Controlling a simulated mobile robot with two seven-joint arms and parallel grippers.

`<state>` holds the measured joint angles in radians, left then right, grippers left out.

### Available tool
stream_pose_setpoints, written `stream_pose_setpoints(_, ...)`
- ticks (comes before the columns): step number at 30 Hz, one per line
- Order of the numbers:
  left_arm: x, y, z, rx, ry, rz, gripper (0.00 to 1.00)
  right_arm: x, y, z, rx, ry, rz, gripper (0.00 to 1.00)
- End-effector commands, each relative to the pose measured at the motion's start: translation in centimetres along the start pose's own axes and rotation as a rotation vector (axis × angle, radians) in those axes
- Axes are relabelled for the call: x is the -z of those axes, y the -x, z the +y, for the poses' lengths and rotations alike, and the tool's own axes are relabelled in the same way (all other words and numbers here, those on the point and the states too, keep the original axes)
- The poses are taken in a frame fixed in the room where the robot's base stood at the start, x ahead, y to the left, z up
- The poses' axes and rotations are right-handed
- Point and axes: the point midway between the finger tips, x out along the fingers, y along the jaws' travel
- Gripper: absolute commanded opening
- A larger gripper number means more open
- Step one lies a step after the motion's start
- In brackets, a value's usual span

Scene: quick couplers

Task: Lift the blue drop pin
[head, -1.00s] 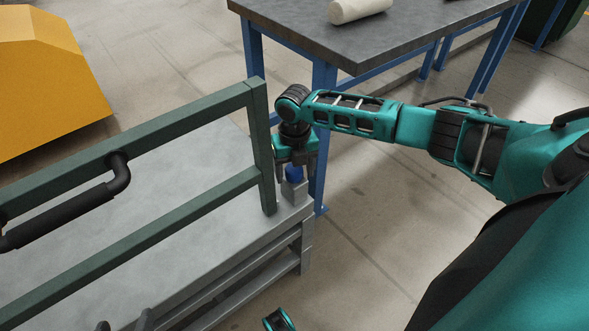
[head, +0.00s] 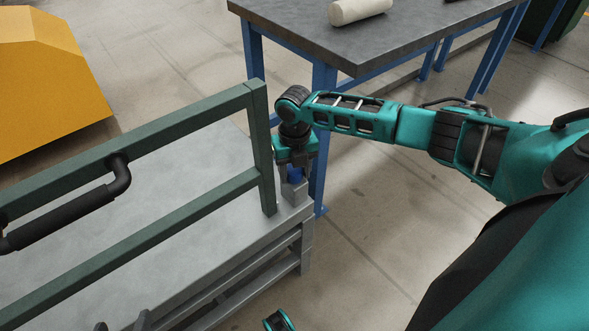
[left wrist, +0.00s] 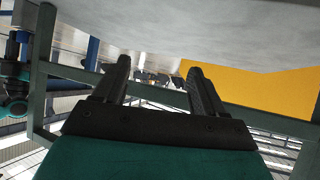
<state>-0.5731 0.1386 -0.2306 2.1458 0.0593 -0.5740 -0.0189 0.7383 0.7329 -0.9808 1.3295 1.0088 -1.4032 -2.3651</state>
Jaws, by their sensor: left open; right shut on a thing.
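The blue drop pin (head: 295,175) stands at the grey bracket (head: 297,191) on the near-right corner of the grey trolley, just right of the green frame's end post. Only part of its blue body shows. My right gripper (head: 292,170) points down from above and is shut on the pin, with its fingers partly covering it. My left gripper (left wrist: 159,67) is open and empty in the left wrist view. Its dark fingertips (head: 124,323) also show at the bottom edge of the head view, low over the trolley's front side, away from the pin.
The green frame (head: 259,130) with a black handle (head: 65,215) rises along the trolley deck (head: 130,245). A blue-legged table (head: 400,45) holding a pale roll (head: 358,10) stands behind my right arm. A yellow block (head: 45,85) is at upper left. Floor at right is free.

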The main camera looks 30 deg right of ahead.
Motion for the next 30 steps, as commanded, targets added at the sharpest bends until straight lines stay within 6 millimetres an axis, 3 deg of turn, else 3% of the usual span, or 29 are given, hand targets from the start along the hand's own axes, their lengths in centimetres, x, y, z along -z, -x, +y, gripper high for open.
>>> stream_pose_setpoints(7,2.2,1.4,-0.2,0.011,-0.003,0.015,0.71,-0.1,3.0,0.0,0.000,-0.001,0.000,0.00)
stream_pose_setpoints(11,2.3,1.9,-0.8,0.026,-0.009,0.011,0.71,-0.1,4.3,-0.1,0.000,-0.002,0.000,0.00)
stream_pose_setpoints(22,1.0,2.0,-1.1,0.031,-0.014,-0.006,0.71,-0.2,4.6,0.0,-0.001,-0.002,-0.003,0.00)
stream_pose_setpoints(23,1.0,2.0,-1.1,0.031,-0.014,-0.006,0.71,-0.2,4.6,0.0,-0.001,-0.002,-0.003,0.51)
stream_pose_setpoints(30,1.1,2.0,-1.0,0.030,-0.013,-0.005,0.71,-0.1,4.5,0.0,-0.001,-0.001,-0.002,0.71)
